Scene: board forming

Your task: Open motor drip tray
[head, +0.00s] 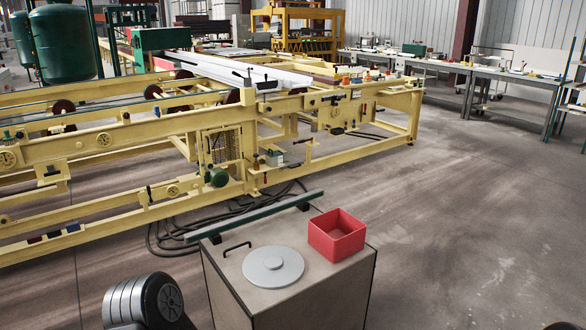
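A small green motor (217,177) is mounted low on the near side of the yellow machine frame (350,110), beside a wire mesh guard (222,146). I cannot make out a drip tray at the motor for certain at this size. A small pale box with a green top (274,156) sits on the frame to the right of the motor. Neither of my grippers shows in the head view. A dark ribbed arm part of mine shows at the bottom left, far from the motor.
A grey cabinet (310,300) stands close in front, carrying a red open bin (337,236), a round grey lid (273,267), a black handle (236,249) and a green bar (255,217). Dark hoses (165,243) lie on the floor behind it. The floor at right is clear.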

